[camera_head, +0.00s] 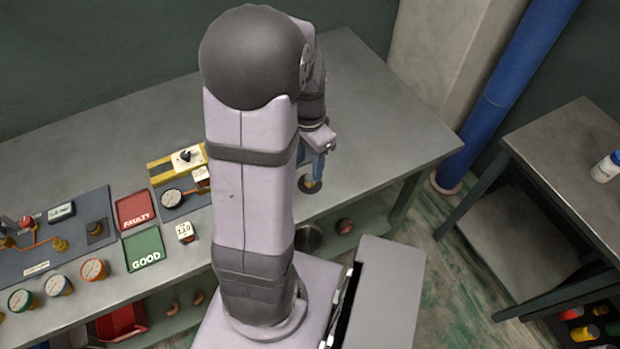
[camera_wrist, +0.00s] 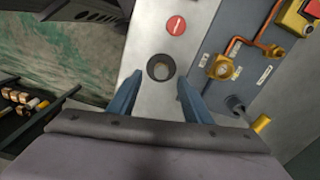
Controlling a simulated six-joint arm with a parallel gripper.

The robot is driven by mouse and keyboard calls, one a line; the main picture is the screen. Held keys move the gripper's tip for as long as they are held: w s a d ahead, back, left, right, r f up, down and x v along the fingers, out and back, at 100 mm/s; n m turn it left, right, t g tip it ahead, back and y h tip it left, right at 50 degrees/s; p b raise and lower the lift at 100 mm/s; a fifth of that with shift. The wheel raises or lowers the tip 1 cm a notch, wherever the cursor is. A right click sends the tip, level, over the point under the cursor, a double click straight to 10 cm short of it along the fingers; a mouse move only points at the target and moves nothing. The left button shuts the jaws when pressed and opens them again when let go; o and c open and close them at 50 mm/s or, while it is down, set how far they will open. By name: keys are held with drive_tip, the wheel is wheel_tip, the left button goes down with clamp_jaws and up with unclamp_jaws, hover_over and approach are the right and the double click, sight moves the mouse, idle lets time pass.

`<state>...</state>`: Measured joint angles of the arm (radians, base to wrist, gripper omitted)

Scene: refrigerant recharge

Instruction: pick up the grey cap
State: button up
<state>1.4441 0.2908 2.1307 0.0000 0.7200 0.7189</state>
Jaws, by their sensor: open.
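My gripper (camera_head: 317,160) points down at the bench right of my arm's links in the head view. In the wrist view, my gripper (camera_wrist: 158,82) has its two blue fingers spread apart with nothing between the pads. Just beyond the fingertips is a dark round piece (camera_wrist: 150,73) with a lighter grey-tan round centre. It also shows as a dark disc (camera_head: 303,186) beneath the gripper in the head view. I cannot tell whether its centre is the grey cap. A grey post-like part (camera_wrist: 236,104) stands right of the fingers on the panel.
A red disc (camera_wrist: 176,25) lies beyond the round piece. A grey panel (camera_wrist: 212,88) with brass fitting (camera_wrist: 222,66) and copper pipe is at right. Red FAULTY (camera_head: 136,208) and green GOOD (camera_head: 143,248) trays are left of my arm. The bench's right end (camera_head: 390,145) is clear.

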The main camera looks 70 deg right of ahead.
sight(310, 178)
drive_tip(key=shift+f, duration=0.8)
drive_tip(key=shift+f, duration=0.15)
drive_tip(key=shift+d+f+p, duration=0.15)
drive_tip(key=shift+f+p, duration=0.4)
drive_tip(key=shift+f, duration=0.65)
drive_tip(key=shift+d+f+p, duration=0.15)
drive_tip(key=shift+f+p, duration=0.35)
drive_tip(key=shift+f, duration=0.7)
drive_tip(key=shift+c, duration=0.3)
drive_tip(key=c, duration=1)
drive_tip(key=shift+c, duration=0.2)
